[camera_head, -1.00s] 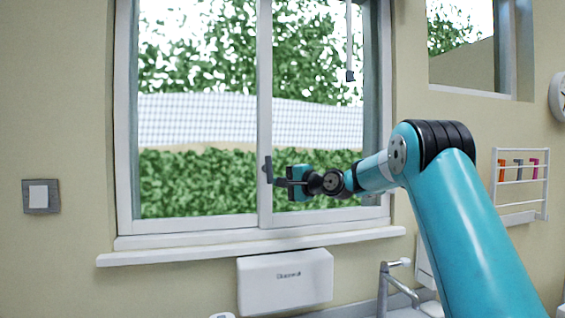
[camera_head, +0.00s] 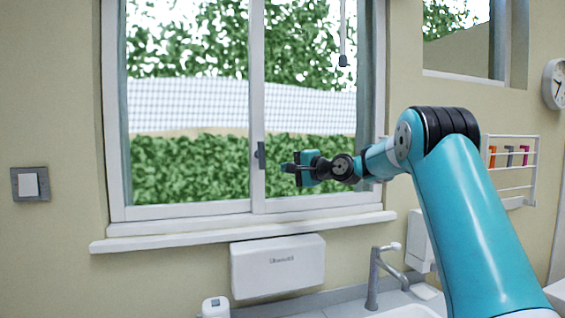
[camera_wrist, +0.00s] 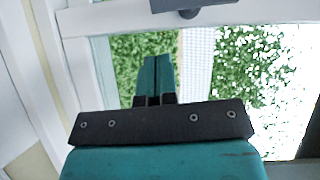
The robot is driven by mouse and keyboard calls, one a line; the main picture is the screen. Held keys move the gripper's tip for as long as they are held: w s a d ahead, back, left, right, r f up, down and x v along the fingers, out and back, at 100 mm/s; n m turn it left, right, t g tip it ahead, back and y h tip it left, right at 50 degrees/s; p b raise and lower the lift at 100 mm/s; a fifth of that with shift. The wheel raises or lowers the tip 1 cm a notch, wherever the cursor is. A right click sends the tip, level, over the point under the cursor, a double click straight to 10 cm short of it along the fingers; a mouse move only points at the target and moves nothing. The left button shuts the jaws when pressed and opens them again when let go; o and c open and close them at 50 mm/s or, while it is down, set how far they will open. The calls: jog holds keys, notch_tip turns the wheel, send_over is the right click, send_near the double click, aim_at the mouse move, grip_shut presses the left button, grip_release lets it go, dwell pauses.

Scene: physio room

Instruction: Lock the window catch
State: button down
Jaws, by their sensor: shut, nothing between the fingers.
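The window catch (camera_head: 260,155) is a small dark grey fitting on the white middle upright of the sliding window (camera_head: 257,80). It looks upright, but it is too small to tell whether it is locked. A dark grey fitting that looks like the catch (camera_wrist: 192,8) shows at the top edge of the wrist view, cut off by the frame. My gripper (camera_head: 284,167) is just right of the catch and slightly lower, with a visible gap between them. Its teal fingers (camera_wrist: 156,72) are together and empty.
The window sill (camera_head: 245,232) juts out below. Under it are a white dispenser (camera_head: 278,265) and a tap (camera_head: 373,280) at a basin. A pull cord (camera_head: 343,40) hangs above right of my gripper. A wall rack (camera_head: 510,195) stands to the right.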

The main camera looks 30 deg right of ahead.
jog(key=b+v, duration=0.4)
jog(key=v, duration=0.6)
jog(key=shift+a+f, duration=0.1)
jog(key=s+a+f+n+g+y, duration=0.1)
jog(key=s+a+f+n+g, duration=0.2)
jog(key=a, duration=0.6)
jog(key=s+a+f+n+g, duration=0.2)
jog(key=s+a+f+n, duration=0.15)
jog(key=a, duration=0.45)
jog(key=s+a+f+n+g+y, duration=0.1)
jog(key=s+a+f+n+g, duration=0.15)
jog(key=a, duration=0.65)
jog(key=s+a+f+n+g+h, duration=0.1)
jog(key=s+a+f+n+g, duration=0.1)
jog(key=s, duration=0.6)
jog(key=s+a+f+n+g+h, duration=0.1)
jog(key=s+a+f+n+g, duration=0.2)
jog(key=s, duration=0.6)
jog(key=s+a+f+n+g+h, duration=0.1)
jog(key=s+a+f+n+g, duration=0.1)
jog(key=s+f+n+g, duration=0.2)
jog(key=s+f+n, duration=0.2)
jog(key=s+f, duration=0.1)
jog(key=s, duration=0.1)
jog(key=shift+s+a+f+n, duration=0.25)
jog(key=shift+s+f+n, duration=0.05)
jog(key=shift+s, duration=0.05)
